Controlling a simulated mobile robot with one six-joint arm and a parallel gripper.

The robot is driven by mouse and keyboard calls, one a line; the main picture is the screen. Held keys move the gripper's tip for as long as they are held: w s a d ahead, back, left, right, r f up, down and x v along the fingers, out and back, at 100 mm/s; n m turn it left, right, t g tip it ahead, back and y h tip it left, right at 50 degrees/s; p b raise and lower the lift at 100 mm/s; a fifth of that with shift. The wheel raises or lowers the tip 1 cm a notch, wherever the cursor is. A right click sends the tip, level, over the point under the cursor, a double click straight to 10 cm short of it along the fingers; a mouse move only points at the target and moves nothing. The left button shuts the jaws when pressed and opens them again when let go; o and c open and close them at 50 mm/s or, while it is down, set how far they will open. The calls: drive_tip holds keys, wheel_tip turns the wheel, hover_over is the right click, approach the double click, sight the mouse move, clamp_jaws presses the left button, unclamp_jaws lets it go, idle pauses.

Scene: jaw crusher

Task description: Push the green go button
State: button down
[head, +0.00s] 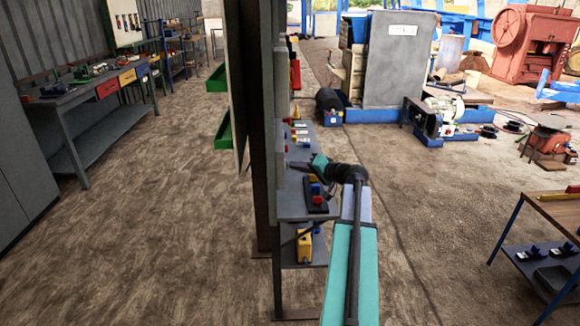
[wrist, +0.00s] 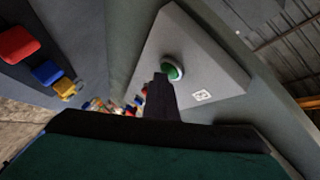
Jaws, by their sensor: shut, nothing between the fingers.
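The green go button (wrist: 174,71) shows in the wrist view, round with a pale rim, on a grey box (wrist: 193,48) with a small white label. My gripper (wrist: 161,78) is shut and empty. Its dark fingertip overlaps the lower left edge of the button in the picture; I cannot tell whether it touches. In the head view my gripper (head: 294,166) reaches left over a narrow grey bench (head: 289,205) towards the upright panel. I cannot make out the button in the head view.
A dark post (head: 256,130) and panel stand left of the bench. Red, blue and yellow items lie along the bench, including a red one (head: 318,200) near my wrist. A large grey machine (head: 398,60) stands behind.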

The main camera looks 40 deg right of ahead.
drive_tip(key=shift+s+d+b, duration=1)
drive_tip(key=shift+s+d, duration=0.9)
drive_tip(key=shift+d, duration=0.3)
